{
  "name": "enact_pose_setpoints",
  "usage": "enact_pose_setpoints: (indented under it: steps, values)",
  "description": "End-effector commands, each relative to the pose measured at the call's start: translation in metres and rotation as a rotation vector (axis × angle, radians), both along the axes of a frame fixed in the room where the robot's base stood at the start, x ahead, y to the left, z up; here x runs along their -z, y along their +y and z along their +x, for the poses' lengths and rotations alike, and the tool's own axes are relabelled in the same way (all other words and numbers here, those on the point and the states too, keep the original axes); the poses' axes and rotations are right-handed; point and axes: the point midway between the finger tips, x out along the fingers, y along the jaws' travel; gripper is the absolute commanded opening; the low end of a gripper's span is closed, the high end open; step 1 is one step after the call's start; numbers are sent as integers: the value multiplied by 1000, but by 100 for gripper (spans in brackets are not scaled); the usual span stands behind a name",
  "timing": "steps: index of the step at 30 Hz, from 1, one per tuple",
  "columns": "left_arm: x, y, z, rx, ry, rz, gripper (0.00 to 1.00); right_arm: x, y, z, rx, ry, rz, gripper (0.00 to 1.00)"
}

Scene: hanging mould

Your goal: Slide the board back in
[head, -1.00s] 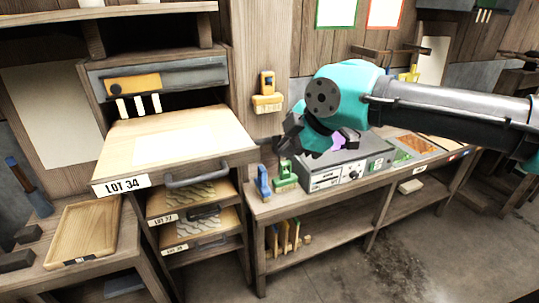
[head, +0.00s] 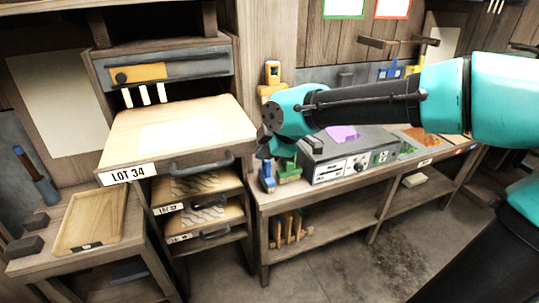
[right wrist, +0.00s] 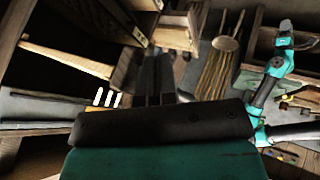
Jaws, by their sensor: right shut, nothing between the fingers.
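The LOT 34 board (head: 215,128) is a pale wooden board in the top slot of the rack at left, sticking well out toward me. It has a white label at its front left and a dark handle (head: 203,161) on its front edge. My right gripper (head: 264,152) is just right of the board's front right corner, apart from the handle, and partly hidden by its own wrist. In the right wrist view its dark fingers (right wrist: 158,80) are together and empty. My left gripper does not show in the head view.
Two lower boards (head: 205,184) with handles sit in the rack below. A wooden tray (head: 90,220) lies on the low bench at left. A grey box (head: 345,158) and small blue and green clamps (head: 288,172) stand on the right bench, close to my right gripper.

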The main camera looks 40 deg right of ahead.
Motion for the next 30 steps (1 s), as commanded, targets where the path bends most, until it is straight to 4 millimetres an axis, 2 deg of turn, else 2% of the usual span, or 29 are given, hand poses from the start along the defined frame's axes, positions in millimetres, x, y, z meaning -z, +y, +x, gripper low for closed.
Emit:
enact_pose_setpoints:
  steps: [20,26,30]
  values:
    - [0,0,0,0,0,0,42,0,-5,12,0,1,1,0]
    - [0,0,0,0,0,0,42,1,-13,35,2,2,1,0]
    - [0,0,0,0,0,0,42,1,-23,61,2,2,1,0]
